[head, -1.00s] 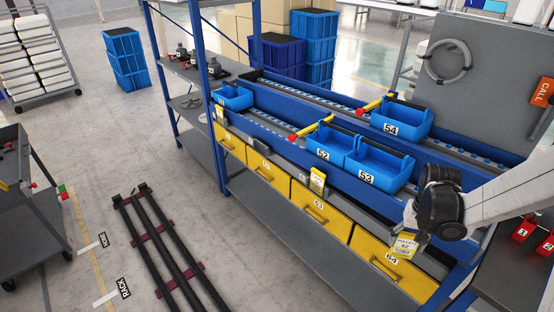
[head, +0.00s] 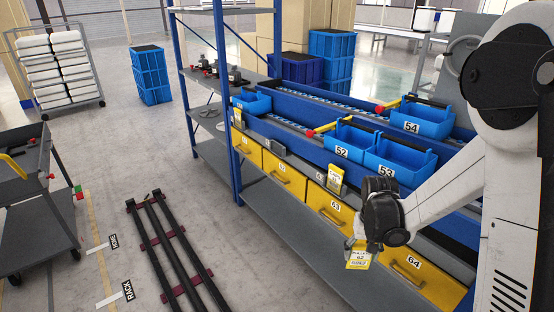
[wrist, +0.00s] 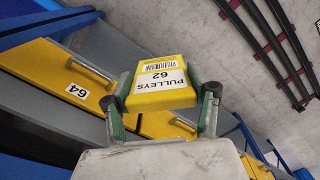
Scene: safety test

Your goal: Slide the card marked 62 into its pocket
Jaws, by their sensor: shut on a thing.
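The yellow card marked 62 (head: 360,256) has a white label reading PULLEYS 62. My gripper (wrist: 160,98) is shut on this card; its two fingers press the card's sides in the wrist view. In the head view my gripper (head: 362,240) hangs in front of the drawer row, between drawer 63 (head: 325,205) and drawer 64 (head: 415,277). A small grey pocket (head: 278,149) stands above the second drawer (head: 284,174) from the left, with no yellow card showing. That drawer's number is too small to read.
Yellow cards stand above the first drawer (head: 239,117) and above drawer 63 (head: 335,178). Blue bins 52 (head: 350,141), 53 (head: 400,160) and 54 (head: 422,121) sit on the rack above. A blue post (head: 229,150) stands left of the drawers.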

